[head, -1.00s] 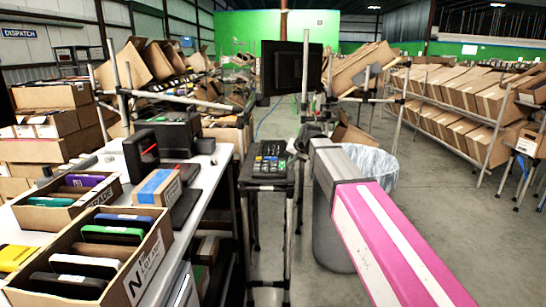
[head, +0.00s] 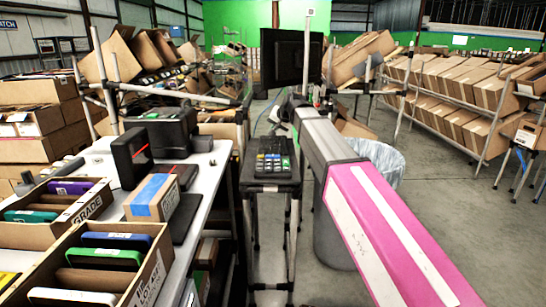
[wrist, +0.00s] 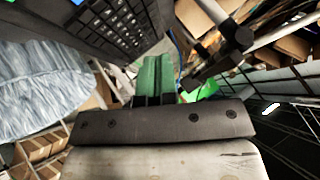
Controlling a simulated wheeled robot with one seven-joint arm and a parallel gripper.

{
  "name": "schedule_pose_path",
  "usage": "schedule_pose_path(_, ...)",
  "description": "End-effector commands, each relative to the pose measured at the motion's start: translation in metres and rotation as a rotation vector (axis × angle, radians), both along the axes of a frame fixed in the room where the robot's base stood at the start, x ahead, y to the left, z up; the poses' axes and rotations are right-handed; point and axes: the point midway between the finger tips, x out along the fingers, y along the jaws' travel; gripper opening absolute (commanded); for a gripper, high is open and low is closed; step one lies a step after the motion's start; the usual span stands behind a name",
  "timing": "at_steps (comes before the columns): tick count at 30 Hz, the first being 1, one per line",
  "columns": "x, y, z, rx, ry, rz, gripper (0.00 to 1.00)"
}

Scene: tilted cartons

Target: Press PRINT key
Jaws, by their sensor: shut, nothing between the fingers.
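A dark keypad (head: 272,158) with rows of small keys, some blue and green, lies on a small dark stand in the middle of the head view. It also fills the upper left of the wrist view (wrist: 112,28), seen close and at a slant. I cannot read its key labels, so I cannot tell which key is PRINT. My gripper (wrist: 153,72) shows in the wrist view as green fingers closed together, empty, beside the keypad and apart from it in the picture. In the head view my arm reaches towards the keypad's far side; the fingers are too small to make out there.
A black monitor (head: 291,56) stands behind the keypad on a pole. A white bench (head: 200,187) on the left holds open cartons, a dark printer-like box (head: 163,130) and a blue-taped carton (head: 153,197). A bin with a clear liner (head: 377,165) stands right of the stand.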

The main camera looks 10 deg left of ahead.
Motion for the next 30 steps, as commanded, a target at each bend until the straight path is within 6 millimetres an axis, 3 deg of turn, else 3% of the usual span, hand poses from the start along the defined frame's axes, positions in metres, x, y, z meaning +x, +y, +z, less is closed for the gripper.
schedule_pose_path(7, 0.000, 0.000, -0.016, -0.001, 0.000, -0.001, 0.00)
schedule_pose_path(21, 0.000, 0.000, -0.073, -0.001, 0.000, -0.001, 0.00)
schedule_pose_path(30, 0.000, 0.000, -0.087, 0.000, 0.000, 0.000, 0.00)
